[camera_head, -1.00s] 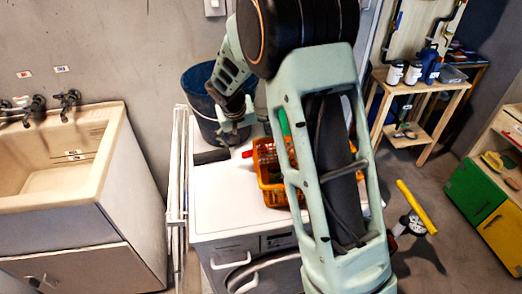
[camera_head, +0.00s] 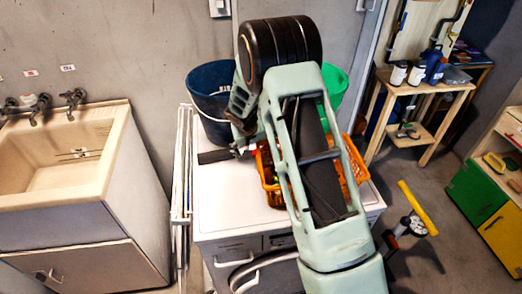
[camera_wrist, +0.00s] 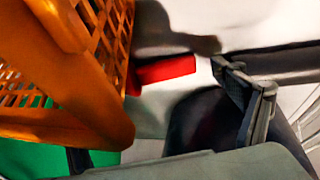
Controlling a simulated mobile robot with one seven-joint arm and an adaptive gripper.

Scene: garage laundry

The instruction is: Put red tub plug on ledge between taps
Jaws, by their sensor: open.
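A red piece (camera_wrist: 165,72), which looks like the red tub plug, lies on the white top beside the orange basket in the wrist view. My gripper (camera_head: 240,148) is open and low over the washing machine's top, at the basket's left side. In the wrist view one dark finger (camera_wrist: 243,90) stands right of the red piece, with nothing held. The taps (camera_head: 72,98) are on the wall above the beige sink (camera_head: 60,198) at left; the sink's back ledge (camera_head: 54,122) runs below them.
The orange basket (camera_head: 268,180) stands on the washing machine (camera_head: 215,205). A dark blue bucket (camera_head: 210,85) and a green tub (camera_head: 335,85) stand behind. A white folded rack (camera_head: 182,160) is between sink and machine. The top's front left is clear.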

